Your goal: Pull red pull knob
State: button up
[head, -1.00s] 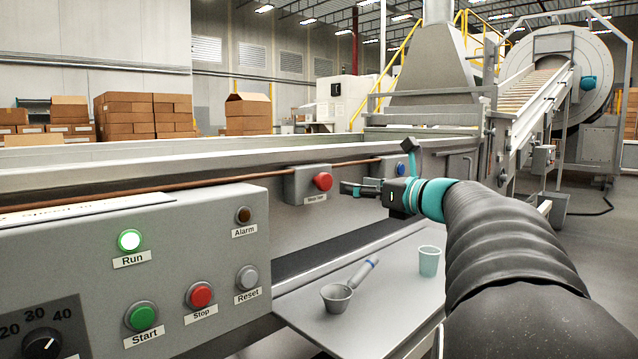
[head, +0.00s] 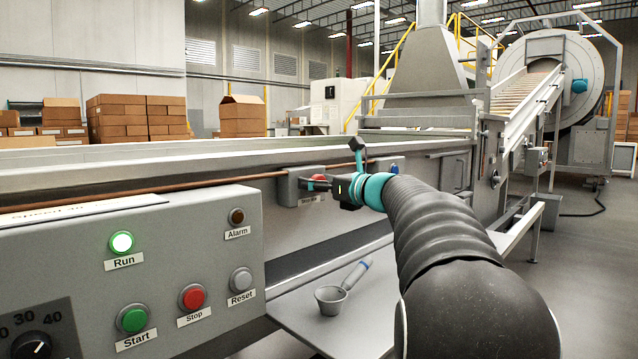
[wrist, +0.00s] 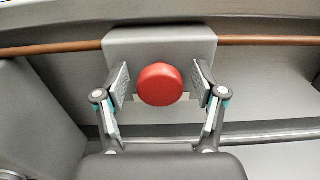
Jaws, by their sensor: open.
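The red pull knob (wrist: 161,85) sits on a grey box (wrist: 118,45) on the side of the conveyor. In the wrist view it lies between the two fingers of my gripper (wrist: 161,88), with a gap on each side. My gripper is open around the knob and does not visibly touch it. In the head view the red knob (head: 318,178) is partly hidden by my gripper (head: 322,184). The label below the knob is mostly covered.
A brown rope (head: 130,193) runs along the conveyor to the box. A control panel (head: 75,245) with a lit Run lamp stands at left. A scoop (head: 330,300) lies on a shelf below. A blue button (head: 395,168) is just past my gripper.

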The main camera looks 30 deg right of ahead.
grip_shut()
jog(key=shift+v, duration=1.4)
grip_release()
jog(key=shift+s+d, duration=0.15)
jog(key=v, duration=1.1)
jog(key=shift+s, duration=0.4)
